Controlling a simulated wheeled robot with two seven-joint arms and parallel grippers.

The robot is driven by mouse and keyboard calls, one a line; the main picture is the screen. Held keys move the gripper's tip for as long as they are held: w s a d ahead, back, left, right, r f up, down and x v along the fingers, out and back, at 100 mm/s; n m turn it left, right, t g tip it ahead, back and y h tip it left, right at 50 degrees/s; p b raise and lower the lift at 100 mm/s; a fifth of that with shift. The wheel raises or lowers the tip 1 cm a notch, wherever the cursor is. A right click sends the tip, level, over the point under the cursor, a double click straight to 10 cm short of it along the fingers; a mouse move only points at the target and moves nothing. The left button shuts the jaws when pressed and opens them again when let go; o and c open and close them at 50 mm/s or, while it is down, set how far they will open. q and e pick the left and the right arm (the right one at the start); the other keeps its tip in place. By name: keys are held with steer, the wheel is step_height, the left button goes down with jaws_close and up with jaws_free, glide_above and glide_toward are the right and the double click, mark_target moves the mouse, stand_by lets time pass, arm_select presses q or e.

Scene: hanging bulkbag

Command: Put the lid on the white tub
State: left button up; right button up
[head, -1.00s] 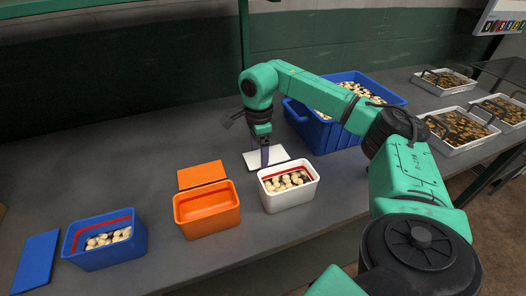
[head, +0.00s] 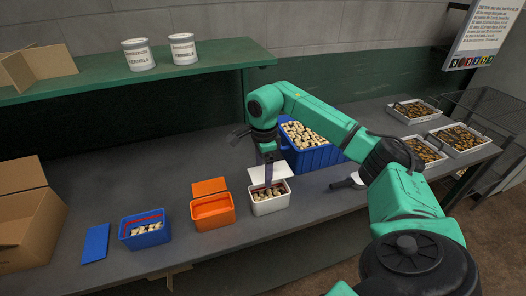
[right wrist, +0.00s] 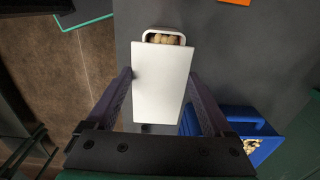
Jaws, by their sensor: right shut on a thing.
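The white tub (head: 270,206) stands on the grey bench with pale round pieces inside. The flat white lid (head: 286,172) is at the tub's far side, its near edge close to the far rim. My right gripper (head: 268,178) points down and is shut on the lid. In the right wrist view the lid (right wrist: 162,78) lies between the two fingers and hides most of the tub; only one rounded end of the tub (right wrist: 148,33) and some contents show past it. Whether lid and rim touch is unclear.
The orange tub (head: 212,213) and its lid (head: 209,186) are to the left, then a blue tub (head: 145,239) and blue lid (head: 95,243). A large blue bin (head: 318,158) stands behind right. A scoop-like object (head: 347,182) lies right. A cardboard box (head: 25,218) is far left.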

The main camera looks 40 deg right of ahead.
mark_target(262, 171)
steer(key=shift+s+a+r, duration=0.1)
steer(key=shift+s+r, duration=0.1)
steer(key=shift+s, duration=0.2)
steer(key=shift+w+f, duration=0.15)
steer(key=shift+f, duration=0.3)
steer(key=f+b, duration=0.1)
steer(key=w+f, duration=0.1)
steer(key=f+b, duration=0.1)
steer(key=shift+w+d+f+b, duration=0.2)
steer(key=shift+w+d+b, duration=0.1)
steer(key=shift+s+a+f+b, duration=0.1)
steer(key=shift+s+f+b, duration=0.1)
steer(key=shift+f+b, duration=0.35)
steer(key=shift+s+f+b, duration=0.2)
steer(key=shift+f+b, duration=0.3)
steer(key=shift+f, duration=0.05)
arm_select(q)
steer(key=f, duration=0.2)
steer(key=w+f, duration=0.1)
steer(key=shift+w+d+f, duration=0.2)
steer(key=shift+f, duration=0.15)
arm_select(e)
steer(key=shift+w+f, duration=0.2)
steer(key=shift+f, duration=0.15)
arm_select(q)
steer(key=shift+w+a+r, duration=0.1)
steer(key=shift+w, duration=0.1)
steer(key=shift+f, duration=0.25)
arm_select(e)
steer(key=shift+f, duration=0.4)
